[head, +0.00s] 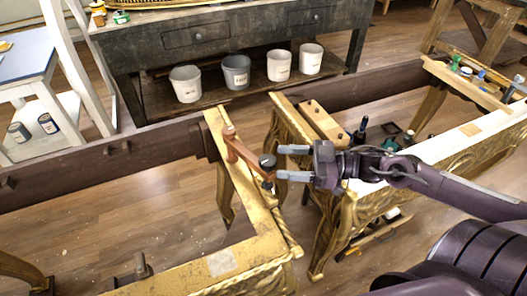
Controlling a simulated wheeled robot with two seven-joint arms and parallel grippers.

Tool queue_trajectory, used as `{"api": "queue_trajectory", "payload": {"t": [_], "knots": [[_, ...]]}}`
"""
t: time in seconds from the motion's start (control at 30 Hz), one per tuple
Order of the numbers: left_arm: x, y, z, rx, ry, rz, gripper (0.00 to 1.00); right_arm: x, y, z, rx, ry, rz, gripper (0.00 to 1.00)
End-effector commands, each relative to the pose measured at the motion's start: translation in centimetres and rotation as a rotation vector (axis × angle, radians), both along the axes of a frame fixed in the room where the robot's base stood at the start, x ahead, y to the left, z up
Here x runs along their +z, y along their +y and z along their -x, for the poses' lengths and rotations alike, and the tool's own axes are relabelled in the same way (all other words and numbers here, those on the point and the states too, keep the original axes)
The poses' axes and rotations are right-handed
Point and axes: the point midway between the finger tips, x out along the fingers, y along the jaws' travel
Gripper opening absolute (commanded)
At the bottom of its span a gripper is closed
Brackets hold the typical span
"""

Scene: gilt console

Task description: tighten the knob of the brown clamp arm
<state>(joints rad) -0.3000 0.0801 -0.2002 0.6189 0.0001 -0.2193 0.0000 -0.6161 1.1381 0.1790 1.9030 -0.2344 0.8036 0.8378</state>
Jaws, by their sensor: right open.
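The brown clamp arm (243,150) lies slantwise at the gilt console's corner, from a round brown pivot at its upper left end down to its lower right end. My left gripper is not in view.
The gilt console frame (200,262) has dark rails (75,172) and an open middle showing the wood floor. A gilt-legged bench (432,158) holding small tools stands right. Several buckets (186,84) stand on the dark table's (235,38) lower shelf.

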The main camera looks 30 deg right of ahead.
Motion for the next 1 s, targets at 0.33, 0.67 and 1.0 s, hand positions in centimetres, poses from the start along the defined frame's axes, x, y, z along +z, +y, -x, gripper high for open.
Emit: {"api": "queue_trajectory", "payload": {"t": [0.33,0.67,1.0], "knots": [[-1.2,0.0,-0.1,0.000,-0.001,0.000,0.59,0.1,3.8,-2.5,-0.002,-0.009,0.001,0.59],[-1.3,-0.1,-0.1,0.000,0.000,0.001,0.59,0.1,5.6,-3.7,-0.004,-0.007,0.001,0.59],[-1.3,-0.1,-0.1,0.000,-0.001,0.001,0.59,0.1,5.8,-3.7,-0.004,-0.005,0.001,0.55]]}}
